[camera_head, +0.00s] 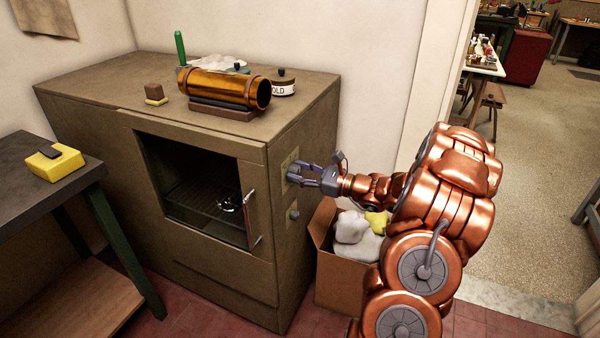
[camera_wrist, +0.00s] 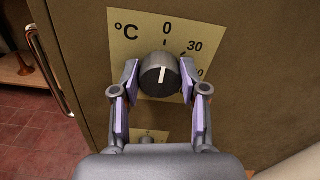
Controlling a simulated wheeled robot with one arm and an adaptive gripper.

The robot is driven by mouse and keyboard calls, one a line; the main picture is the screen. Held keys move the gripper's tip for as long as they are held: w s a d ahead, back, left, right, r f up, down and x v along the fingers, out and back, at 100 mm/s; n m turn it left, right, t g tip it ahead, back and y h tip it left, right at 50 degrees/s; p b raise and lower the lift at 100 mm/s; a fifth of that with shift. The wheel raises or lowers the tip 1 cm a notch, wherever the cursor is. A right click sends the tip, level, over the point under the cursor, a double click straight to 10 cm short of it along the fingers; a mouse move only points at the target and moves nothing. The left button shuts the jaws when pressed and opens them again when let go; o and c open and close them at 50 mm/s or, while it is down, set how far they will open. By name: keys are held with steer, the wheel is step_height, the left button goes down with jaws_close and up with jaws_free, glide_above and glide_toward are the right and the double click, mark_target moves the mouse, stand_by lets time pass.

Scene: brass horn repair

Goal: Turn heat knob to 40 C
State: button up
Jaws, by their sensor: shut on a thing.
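The heat knob (camera_wrist: 160,75) is a dark round knob with a white pointer line, on a yellowish dial plate (camera_wrist: 125,50) marked °C. The pointer is near 0, close to straight up. The marks 0 and 30 are readable; a further mark at the lower right is partly hidden by a finger. My gripper (camera_wrist: 160,82) has its two fingers on either side of the knob, shut on it. In the head view my gripper (camera_head: 296,174) reaches the right side of the brown oven cabinet (camera_head: 210,262), covering the knob there.
A second knob (camera_head: 294,212) is below on the same panel. A cardboard box (camera_head: 340,279) with white and yellow cloths stands under my arm. An amber cylinder (camera_head: 222,87) lies on the cabinet top. A workbench (camera_head: 40,205) stands at left.

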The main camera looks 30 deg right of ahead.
steer(key=shift+r+m+p, duration=0.15)
steer(key=shift+m+p, duration=0.15)
steer(key=shift+p, duration=0.55)
steer(key=m+p, duration=0.1)
steer(key=p, duration=0.2)
steer(key=shift+r+m, duration=0.25)
steer(key=shift+m, duration=0.15)
steer(key=m+p, duration=0.5)
steer(key=p, duration=0.3)
steer(key=shift+d+f, duration=0.15)
steer(key=m+p, duration=0.4)
steer(key=m, duration=0.1)
steer(key=shift+f+m, duration=0.2)
steer(key=shift+m, duration=0.1)
steer(key=shift+w+d+f+m+p, duration=0.1)
steer(key=shift+m+p, duration=0.85)
steer(key=shift+m, duration=1.35)
steer(key=o, duration=1.1)
